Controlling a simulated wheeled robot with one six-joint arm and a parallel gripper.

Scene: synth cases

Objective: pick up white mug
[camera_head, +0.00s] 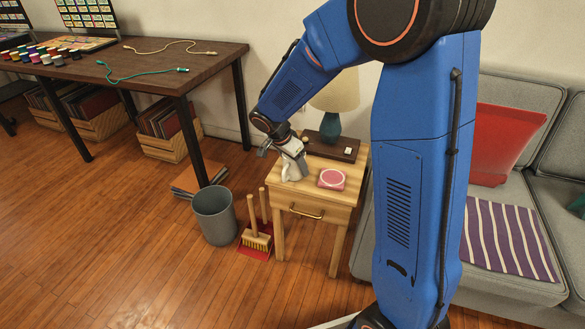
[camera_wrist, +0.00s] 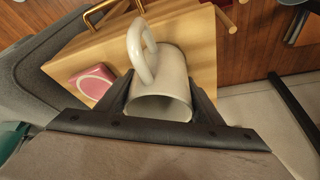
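The white mug (camera_wrist: 165,95) sits between the two fingers of my gripper (camera_wrist: 161,78) in the wrist view. Its open rim faces the wrist and its handle points up in the picture. The dark fingers press close along both sides of the mug with no clear gap, so the gripper looks shut on it. In the head view, my gripper (camera_head: 291,158) points down over the small wooden side table, and part of the mug (camera_head: 292,173) shows under it. Whether the mug's base touches the tabletop is hidden.
A grey bin (camera_head: 215,216) and a brush (camera_head: 257,240) stand left of the table. A grey sofa (camera_head: 490,270) is right.

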